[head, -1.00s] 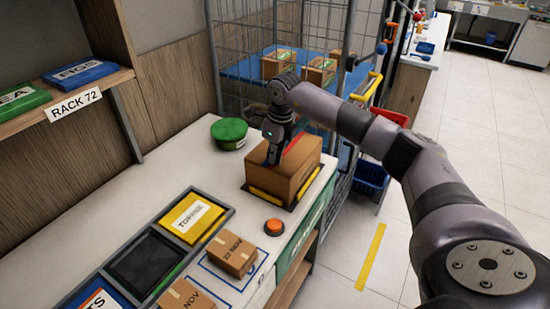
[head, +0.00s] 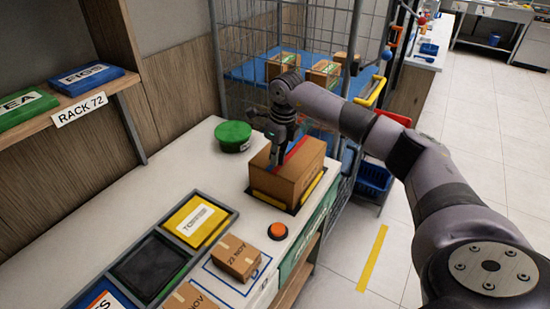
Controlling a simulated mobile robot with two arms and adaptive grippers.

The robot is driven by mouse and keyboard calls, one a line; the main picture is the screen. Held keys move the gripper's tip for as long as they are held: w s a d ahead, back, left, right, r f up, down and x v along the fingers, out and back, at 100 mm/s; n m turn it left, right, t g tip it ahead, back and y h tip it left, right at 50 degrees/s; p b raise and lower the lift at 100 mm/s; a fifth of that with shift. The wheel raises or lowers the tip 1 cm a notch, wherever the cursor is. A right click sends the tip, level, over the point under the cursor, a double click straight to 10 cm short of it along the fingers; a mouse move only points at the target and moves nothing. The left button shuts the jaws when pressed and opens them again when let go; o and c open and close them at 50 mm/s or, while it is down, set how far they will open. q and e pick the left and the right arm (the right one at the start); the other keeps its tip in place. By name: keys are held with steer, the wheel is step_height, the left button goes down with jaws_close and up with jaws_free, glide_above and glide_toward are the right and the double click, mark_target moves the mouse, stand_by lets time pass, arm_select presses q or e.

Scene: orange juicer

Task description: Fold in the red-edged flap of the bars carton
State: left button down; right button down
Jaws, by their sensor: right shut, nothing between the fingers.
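The bars carton (head: 299,181) is an open brown box on a dark mat with yellow edge strips, at the far right end of the white counter. Its red-edged flap (head: 296,148) stands up at a slant along the top. My right gripper (head: 277,162) points down at the carton's top, beside the flap on its left. Its fingers are shut and empty. They partly hide the flap and the carton's opening, and I cannot tell whether they touch the flap. My left gripper is out of view.
A green round tub (head: 233,136) stands left of the carton. An orange button (head: 277,231) is in front of it. Small dated boxes (head: 235,257) and a divided tray (head: 236,215) are nearer. A wire cage (head: 236,60) with cartons stands behind.

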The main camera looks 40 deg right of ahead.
step_height(320, 180, up, 2)
steer(key=shift+d+r+p, duration=0.1)
steer(key=shift+r+p, duration=0.1)
steer(key=shift+p, duration=0.35)
step_height(320, 180, up, 10)
steer(key=b, duration=0.3)
steer(key=shift+r, duration=0.2)
steer(key=shift+s, duration=0.1)
